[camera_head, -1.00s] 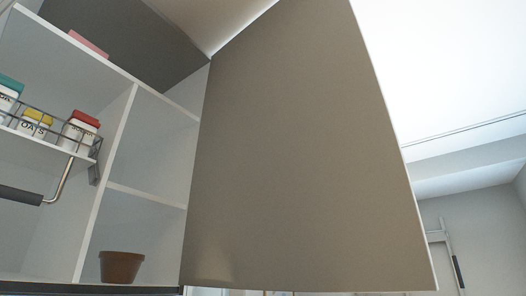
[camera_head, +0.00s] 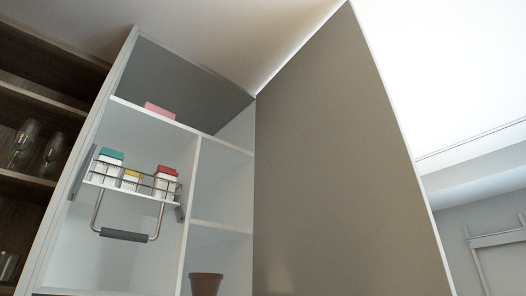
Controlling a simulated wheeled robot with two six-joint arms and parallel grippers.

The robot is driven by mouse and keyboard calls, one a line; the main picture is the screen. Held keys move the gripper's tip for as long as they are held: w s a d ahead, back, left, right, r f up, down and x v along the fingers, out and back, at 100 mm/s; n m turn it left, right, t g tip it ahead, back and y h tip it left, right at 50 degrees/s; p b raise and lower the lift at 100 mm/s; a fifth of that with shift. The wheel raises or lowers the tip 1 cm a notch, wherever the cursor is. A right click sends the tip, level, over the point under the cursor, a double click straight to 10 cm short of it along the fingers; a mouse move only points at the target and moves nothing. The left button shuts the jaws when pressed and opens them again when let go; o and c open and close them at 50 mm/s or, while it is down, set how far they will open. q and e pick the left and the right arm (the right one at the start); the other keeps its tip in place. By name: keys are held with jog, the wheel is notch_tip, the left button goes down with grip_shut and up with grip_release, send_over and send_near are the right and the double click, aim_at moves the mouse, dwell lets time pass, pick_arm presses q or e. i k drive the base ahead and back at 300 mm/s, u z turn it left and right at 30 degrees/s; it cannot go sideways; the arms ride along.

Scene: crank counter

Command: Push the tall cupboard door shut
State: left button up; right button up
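The tall cupboard door (camera_head: 340,170) is a large flat grey-brown panel. It stands open, hinged on the right side of the white cupboard (camera_head: 150,122) and swung out towards me, filling the middle of the head view. Its lower edge is out of the picture. The cupboard's inside is exposed to the left of the door. Neither of my grippers is in view, so their distance from the door is not shown.
A wire pull-down rack (camera_head: 130,180) with several small boxes and a dark handle (camera_head: 124,235) hangs in the cupboard. A brown pot (camera_head: 206,284) sits lower down. Dark wooden shelves (camera_head: 40,105) with glasses (camera_head: 50,152) stand at the left. Open room lies right of the door.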

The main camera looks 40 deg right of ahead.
aim_at(341, 206)
jog(key=u, duration=2.3)
jog(key=k, duration=3)
jog(key=z, duration=2.2)
jog(key=k, duration=0.2)
jog(key=z, duration=0.45)
